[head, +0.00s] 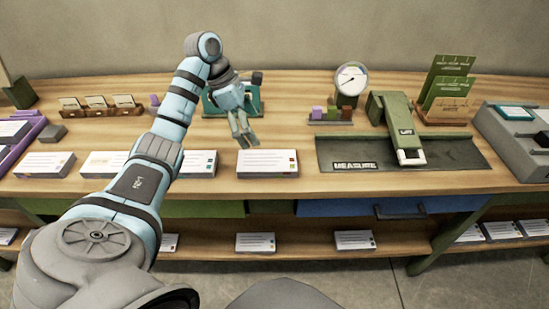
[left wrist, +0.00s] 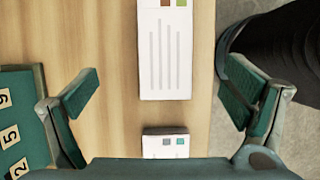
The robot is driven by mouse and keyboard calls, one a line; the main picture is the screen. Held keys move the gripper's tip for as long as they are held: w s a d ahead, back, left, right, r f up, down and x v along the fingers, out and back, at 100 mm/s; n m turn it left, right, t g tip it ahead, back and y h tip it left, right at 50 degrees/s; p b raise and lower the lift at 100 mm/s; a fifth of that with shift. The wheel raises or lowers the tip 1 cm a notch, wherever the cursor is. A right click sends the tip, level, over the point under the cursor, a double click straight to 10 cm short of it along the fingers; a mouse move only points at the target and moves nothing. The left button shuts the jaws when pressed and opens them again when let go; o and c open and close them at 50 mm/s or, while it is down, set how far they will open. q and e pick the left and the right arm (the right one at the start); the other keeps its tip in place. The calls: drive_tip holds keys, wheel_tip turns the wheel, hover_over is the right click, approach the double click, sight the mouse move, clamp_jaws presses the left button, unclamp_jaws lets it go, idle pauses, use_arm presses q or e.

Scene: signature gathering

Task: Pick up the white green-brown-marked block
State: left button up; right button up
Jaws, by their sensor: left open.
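The white block with green and brown square marks (head: 267,163) lies flat near the front edge of the table. In the left wrist view the white green-brown-marked block (left wrist: 165,55) runs lengthwise up the middle, its marked end cut by the top edge. My left gripper (head: 244,142) is open and empty. It points down above and just behind the left part of the block, apart from it. In the left wrist view its two fingers (left wrist: 162,95) are spread wide on either side. My right gripper is not in view.
Another white block (head: 197,163), with grey and teal marks, lies just left, with more white blocks further left. Behind stands a green stand (head: 250,100). To the right are a dark measuring board (head: 460,152) and a dial (head: 351,78).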

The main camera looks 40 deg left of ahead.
sight(266, 160)
use_arm(q)
drive_tip(key=f, duration=0.2)
drive_tip(key=d+f+b, duration=0.1)
drive_tip(key=f, duration=0.2)
drive_tip(key=shift+s+d+f, duration=0.2)
drive_tip(key=shift+f, duration=0.05)
drive_tip(key=b+x, duration=0.1)
drive_tip(key=x, duration=0.5)
drive_tip(key=shift+w+a, duration=0.1)
drive_tip(key=shift+r, duration=0.1)
drive_tip(key=c, duration=1.4)
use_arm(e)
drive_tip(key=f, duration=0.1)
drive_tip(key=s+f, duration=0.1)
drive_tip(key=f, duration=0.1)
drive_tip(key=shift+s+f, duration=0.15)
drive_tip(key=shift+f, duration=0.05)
use_arm(q)
drive_tip(key=shift+c, duration=0.2)
